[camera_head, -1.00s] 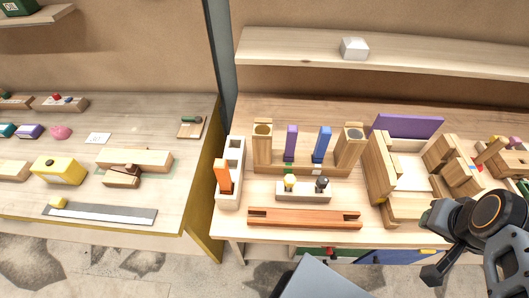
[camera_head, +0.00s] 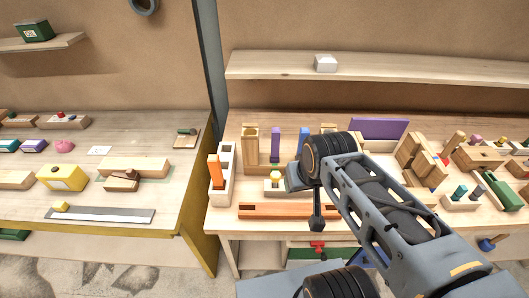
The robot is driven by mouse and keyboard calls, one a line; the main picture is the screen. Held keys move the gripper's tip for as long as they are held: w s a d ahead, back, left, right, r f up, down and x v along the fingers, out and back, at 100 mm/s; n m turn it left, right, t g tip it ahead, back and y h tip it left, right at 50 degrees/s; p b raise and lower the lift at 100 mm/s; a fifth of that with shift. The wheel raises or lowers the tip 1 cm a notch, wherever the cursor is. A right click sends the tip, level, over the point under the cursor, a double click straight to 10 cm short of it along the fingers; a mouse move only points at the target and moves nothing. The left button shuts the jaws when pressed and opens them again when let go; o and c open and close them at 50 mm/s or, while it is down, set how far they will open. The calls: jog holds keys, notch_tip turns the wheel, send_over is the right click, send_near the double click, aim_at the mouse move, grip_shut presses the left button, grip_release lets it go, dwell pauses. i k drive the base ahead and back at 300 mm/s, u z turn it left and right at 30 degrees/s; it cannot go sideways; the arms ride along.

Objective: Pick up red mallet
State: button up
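A small red T-shaped piece (camera_head: 317,246), which looks like the red mallet, shows at the front of the bench, below the worktop edge and against a green panel. It is small, and I cannot tell how it is held there. My gripper (camera_head: 317,222) is a dark narrow shape hanging down from my wrist, in front of the worktop edge. It appears just above the red piece in the picture, and I see no contact. Its fingers cannot be told apart, so its opening does not show.
The right bench holds an orange-brown grooved bar (camera_head: 270,212), a white holder (camera_head: 222,185) with an orange block, and upright wooden blocks. My arm hides its middle. A blue-headed piece (camera_head: 487,244) sits under the front edge at right. A yellow-edged panel (camera_head: 199,225) separates the left bench.

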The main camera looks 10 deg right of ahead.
aim_at(458, 137)
jog(key=u, duration=2.55)
jog(key=k, duration=2.55)
jog(key=z, duration=0.55)
